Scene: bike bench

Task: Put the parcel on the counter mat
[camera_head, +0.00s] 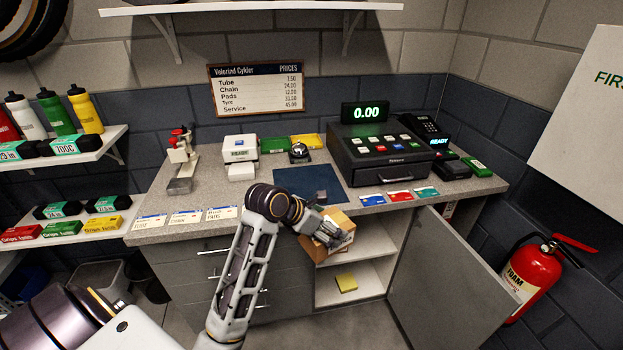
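The parcel (344,219) is a brown cardboard box in front of the counter's front edge and the open cabinet. My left gripper (331,236) is at the parcel, with its fingers against it, and appears shut on it; the far finger is hard to see. The parcel looks tilted, and the gripper covers part of it. The counter mat (325,178) is a dark blue mat on the counter, behind the parcel and left of the card row. My forearm and wrist hide its front left part. My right gripper is not in view.
The cash register (381,155) stands right of the mat, and a bell (299,153) stands behind it. Cards (399,195) line the counter's front edge. The cabinet door (450,275) hangs open at the right. A yellow box (346,283) lies on the lower shelf.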

